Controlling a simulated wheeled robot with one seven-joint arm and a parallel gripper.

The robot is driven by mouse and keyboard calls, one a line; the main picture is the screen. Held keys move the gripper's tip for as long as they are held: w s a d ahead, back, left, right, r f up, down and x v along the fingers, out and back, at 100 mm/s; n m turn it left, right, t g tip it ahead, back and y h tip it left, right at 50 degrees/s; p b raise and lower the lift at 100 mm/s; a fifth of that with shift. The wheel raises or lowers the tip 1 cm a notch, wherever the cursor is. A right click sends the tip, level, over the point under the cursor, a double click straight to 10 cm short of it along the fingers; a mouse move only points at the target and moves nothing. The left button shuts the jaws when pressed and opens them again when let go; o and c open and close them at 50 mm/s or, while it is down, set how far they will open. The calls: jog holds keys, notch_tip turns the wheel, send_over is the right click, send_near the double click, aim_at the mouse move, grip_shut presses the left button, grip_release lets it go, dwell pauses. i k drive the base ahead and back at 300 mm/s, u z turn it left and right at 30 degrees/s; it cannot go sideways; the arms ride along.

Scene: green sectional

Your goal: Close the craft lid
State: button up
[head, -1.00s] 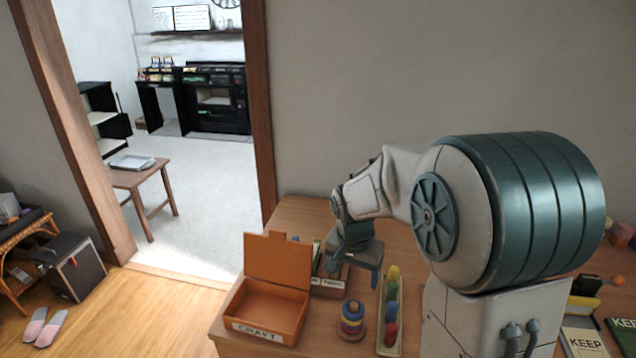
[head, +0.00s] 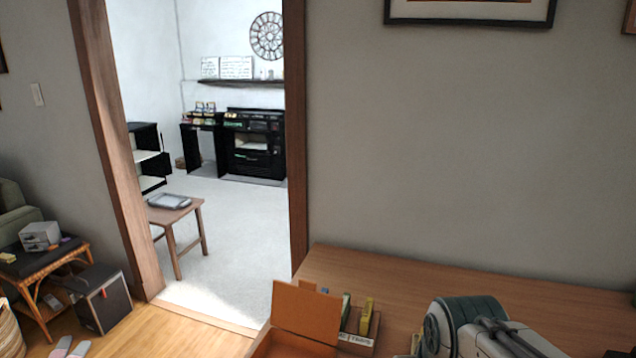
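The craft box (head: 273,346) is at the bottom edge of the head view, on the wooden table. Its orange-brown lid (head: 306,312) stands open and upright at the back of the box. The box's front and its label are cut off below the frame. My arm shows at the bottom right, to the right of the box. My gripper is out of view, so its fingers cannot be seen.
A small organizer with a label (head: 357,340) and upright cards stands right behind the lid. The table top (head: 420,277) behind and to the right is clear. A wall rises behind the table. A doorway with a wooden frame (head: 297,130) is on the left.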

aim_at(300, 309)
jog(key=k, duration=0.65)
jog(key=u, duration=0.7)
jog(key=i, duration=1.15)
jog(key=z, duration=0.55)
